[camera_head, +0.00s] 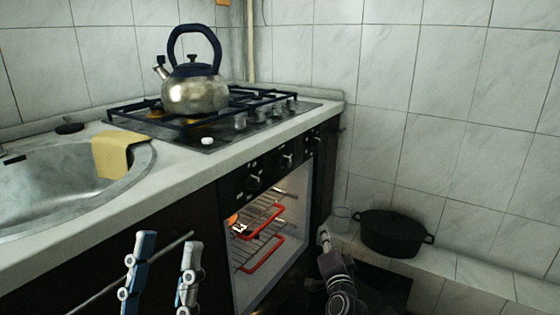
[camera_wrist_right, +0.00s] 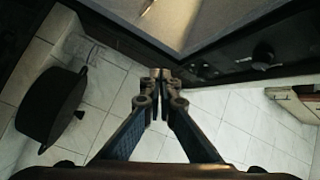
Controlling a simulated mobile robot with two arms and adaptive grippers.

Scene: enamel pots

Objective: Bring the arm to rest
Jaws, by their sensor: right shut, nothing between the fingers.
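My right gripper (camera_head: 324,238) is in front of the oven's right side, pointing up in the head view. Its fingers are shut with nothing between them; the right wrist view shows the closed fingertips (camera_wrist_right: 161,76) near the oven front. My left gripper (camera_head: 166,243) is at the lower left of the head view, in front of the dark cabinet. Its two fingers stand apart and hold nothing visible.
The lit oven (camera_head: 262,232) has red-edged racks (camera_head: 262,255). A black pot (camera_head: 394,232) sits by the tiled wall, beside a clear glass (camera_head: 341,218). A kettle (camera_head: 196,92) stands on the hob (camera_head: 215,133). A yellow cloth (camera_head: 115,155) hangs over the sink edge (camera_head: 45,205).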

